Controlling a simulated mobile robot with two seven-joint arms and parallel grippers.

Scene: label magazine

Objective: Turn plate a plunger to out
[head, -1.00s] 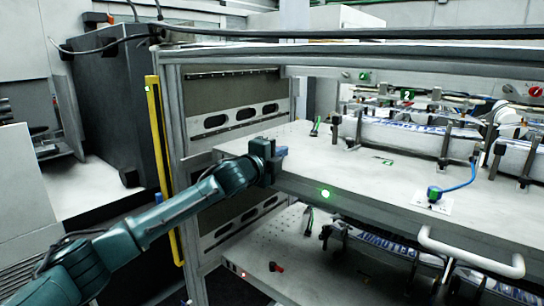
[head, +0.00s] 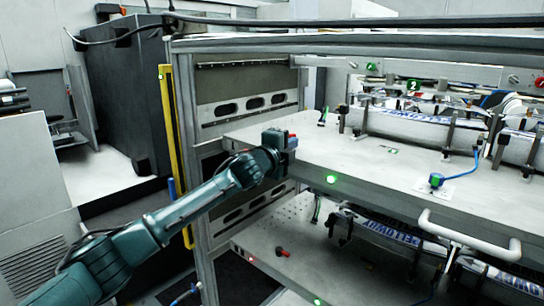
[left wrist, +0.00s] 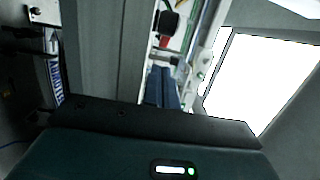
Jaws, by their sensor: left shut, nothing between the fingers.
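Two pull-out plates show in the head view, an upper plate (head: 360,167) and a lower plate (head: 300,232); I cannot tell by a label which is plate a. A small red piece, likely the upper plate's plunger (head: 292,136), shows just behind my left gripper (head: 290,143) at that plate's front left edge. In the left wrist view a black knob with a red collar (left wrist: 168,23) lies beyond my shut, empty blue fingers (left wrist: 161,88), apart from them. The lower plate has a red-and-black plunger (head: 282,252). My right gripper is out of view.
A white handle (head: 468,243) juts from the upper plate's front right. A blue-wired green-topped sensor (head: 436,181) and clamped rails stand on that plate. The grey frame post (head: 187,150) and yellow bar (head: 178,150) stand left. Green lamp (head: 331,179) is lit.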

